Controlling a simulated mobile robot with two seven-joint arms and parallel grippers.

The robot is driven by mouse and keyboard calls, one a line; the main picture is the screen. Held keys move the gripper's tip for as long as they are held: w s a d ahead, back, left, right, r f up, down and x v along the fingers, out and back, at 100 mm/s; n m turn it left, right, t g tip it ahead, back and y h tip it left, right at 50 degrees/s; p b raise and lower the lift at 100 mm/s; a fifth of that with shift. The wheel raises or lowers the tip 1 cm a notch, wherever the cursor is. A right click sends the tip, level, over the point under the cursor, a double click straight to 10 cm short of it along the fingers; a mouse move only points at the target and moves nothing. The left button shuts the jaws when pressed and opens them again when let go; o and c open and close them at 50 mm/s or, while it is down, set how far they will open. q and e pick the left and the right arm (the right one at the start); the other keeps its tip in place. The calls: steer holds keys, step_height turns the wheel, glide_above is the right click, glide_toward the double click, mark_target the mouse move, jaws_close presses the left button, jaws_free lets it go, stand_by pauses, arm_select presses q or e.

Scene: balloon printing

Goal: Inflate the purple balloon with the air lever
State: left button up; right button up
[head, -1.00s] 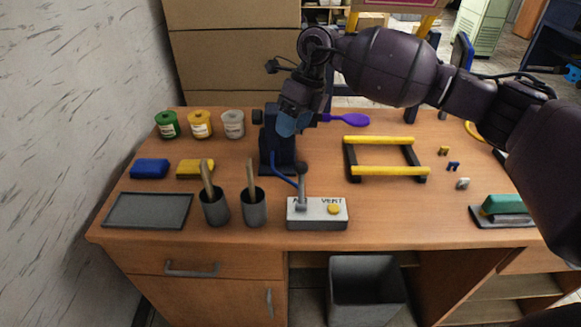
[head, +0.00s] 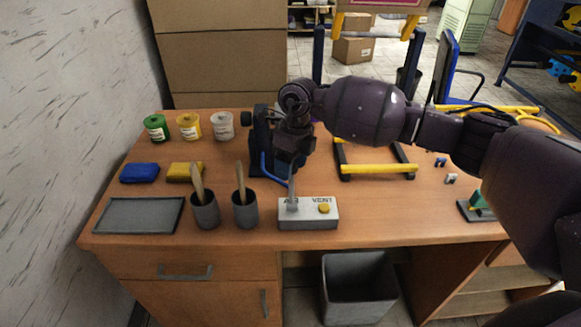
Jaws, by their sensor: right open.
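The white control box (head: 309,217) with AIR and VENT labels sits near the table's front edge. Its grey air lever (head: 292,198) stands up at the left side, with its upper end hidden by my right gripper. My right gripper (head: 291,176) is open and points down at the lever's top; I cannot tell if it touches it. The dark blue inflating stand (head: 261,145) is just behind, partly covered by my arm. My left gripper is out of view.
Two grey cups with sticks (head: 205,212) stand left of the box, near a grey tray (head: 140,215). Blue (head: 139,173) and yellow (head: 185,172) blocks and several ink jars (head: 189,127) lie behind. A yellow-barred rack (head: 378,169) is to the right.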

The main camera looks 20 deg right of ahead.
steer(key=shift+f, duration=0.6)
steer(key=shift+s, duration=0.1)
jaws_close()
